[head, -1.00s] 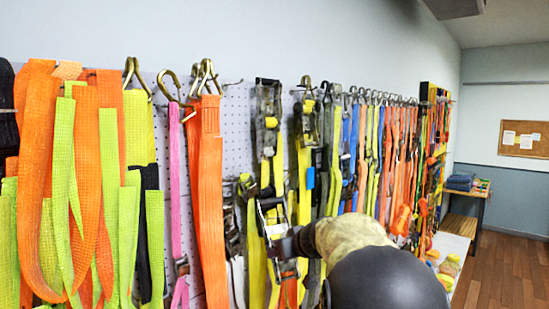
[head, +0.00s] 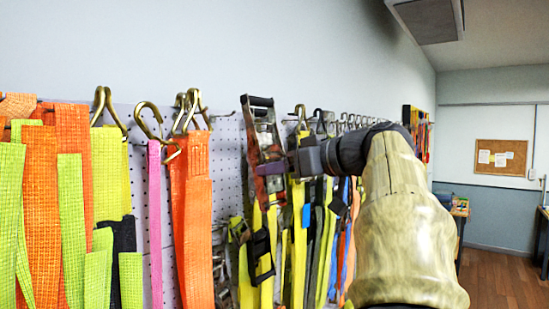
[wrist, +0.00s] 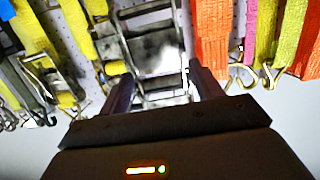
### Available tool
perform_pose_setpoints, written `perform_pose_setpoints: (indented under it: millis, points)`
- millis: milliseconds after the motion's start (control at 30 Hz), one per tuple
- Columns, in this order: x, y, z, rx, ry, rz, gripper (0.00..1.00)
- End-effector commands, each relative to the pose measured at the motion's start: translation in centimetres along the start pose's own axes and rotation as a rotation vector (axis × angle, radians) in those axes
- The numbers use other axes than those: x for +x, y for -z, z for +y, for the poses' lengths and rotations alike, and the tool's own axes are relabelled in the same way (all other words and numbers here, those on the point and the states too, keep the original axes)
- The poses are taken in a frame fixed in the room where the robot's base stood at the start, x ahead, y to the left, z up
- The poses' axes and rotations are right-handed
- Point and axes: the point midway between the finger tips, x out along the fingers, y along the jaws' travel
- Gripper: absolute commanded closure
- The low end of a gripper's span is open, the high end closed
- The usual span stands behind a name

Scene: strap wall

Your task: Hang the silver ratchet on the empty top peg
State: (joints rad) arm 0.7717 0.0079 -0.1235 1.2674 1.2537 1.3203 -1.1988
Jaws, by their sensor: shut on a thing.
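The silver ratchet (head: 268,150) is in front of the strap wall in the head view, upright and a little tilted. My gripper (head: 291,163) is shut on it from the right. In the wrist view, the bright metal frame of the ratchet (wrist: 158,48) lies between my two fingers (wrist: 163,88). A bare peg (head: 226,115) sticks out of the pegboard just left of the ratchet, at about the level of its upper part. I cannot tell whether the ratchet touches the gear behind it.
Orange straps (head: 192,220) on brass hooks (head: 190,105) hang left of the bare peg. A dark buckle (head: 262,255) and yellow straps (head: 300,235) hang below and right of the ratchet. The air above the top row is clear.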

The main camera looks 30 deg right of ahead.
Motion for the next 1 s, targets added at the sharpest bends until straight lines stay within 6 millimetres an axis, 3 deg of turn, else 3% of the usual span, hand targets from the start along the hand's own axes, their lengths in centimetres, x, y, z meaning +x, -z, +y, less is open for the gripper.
perform_pose_setpoints:
  millis: [100,467,1000]
  points:
    - [-0.8,1.1,-0.6,-0.003,0.01,0.013,0.84]
    - [-0.8,1.1,-0.7,-0.003,0.012,0.014,0.84]
    - [0.9,1.4,-0.7,-0.003,0.013,0.013,0.84]
